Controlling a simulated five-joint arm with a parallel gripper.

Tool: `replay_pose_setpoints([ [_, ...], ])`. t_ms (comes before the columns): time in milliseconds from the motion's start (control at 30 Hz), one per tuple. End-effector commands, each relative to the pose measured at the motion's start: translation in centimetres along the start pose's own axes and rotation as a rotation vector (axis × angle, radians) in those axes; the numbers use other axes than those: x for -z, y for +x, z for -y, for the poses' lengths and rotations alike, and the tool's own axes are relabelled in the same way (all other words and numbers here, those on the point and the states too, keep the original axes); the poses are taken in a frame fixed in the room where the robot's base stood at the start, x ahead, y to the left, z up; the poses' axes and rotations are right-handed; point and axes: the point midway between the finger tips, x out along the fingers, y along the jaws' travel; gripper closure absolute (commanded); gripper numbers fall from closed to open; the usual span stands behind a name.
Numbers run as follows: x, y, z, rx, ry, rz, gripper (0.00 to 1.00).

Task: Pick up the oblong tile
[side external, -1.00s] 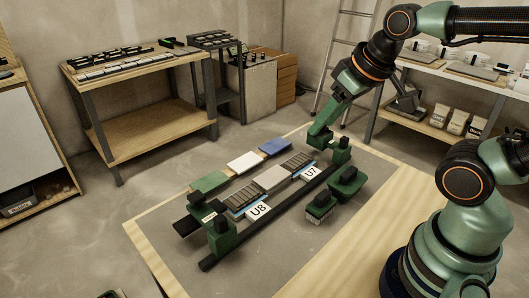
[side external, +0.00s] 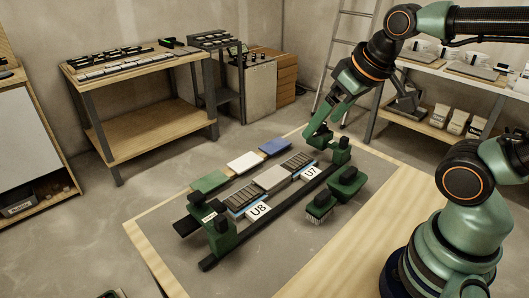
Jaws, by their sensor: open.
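My gripper (side external: 318,134) is open above the far right end of the work board (side external: 150,226), with nothing seen between its jaws. It is apart from the tiles, to the right of the blue one. A green tile (side external: 210,182), a white tile (side external: 242,162) and a blue tile (side external: 275,147) lie in a row at the back. A plain grey tile (side external: 271,178) lies between two ribbed dark pieces, the near one (side external: 241,198) and the far one (side external: 298,160). I cannot tell which is the oblong tile.
Labels U8 (side external: 259,210) and U7 (side external: 311,174) lie beside the ribbed pieces. A long black rail (side external: 272,222) runs in front, with green blocks at its ends (side external: 221,236) (side external: 342,150). A green-backed brush (side external: 320,207) and a green float (side external: 346,186) stand right of the rail.

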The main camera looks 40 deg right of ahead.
Motion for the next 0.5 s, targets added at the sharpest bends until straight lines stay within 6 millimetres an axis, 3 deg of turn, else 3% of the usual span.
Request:
replay_pose_setpoints([
  [233,1.9,-0.2,0.4,0.007,-0.084,0.029,0.00],
  [500,8.5,0.8,2.0,0.045,-0.396,0.127,0.00],
])
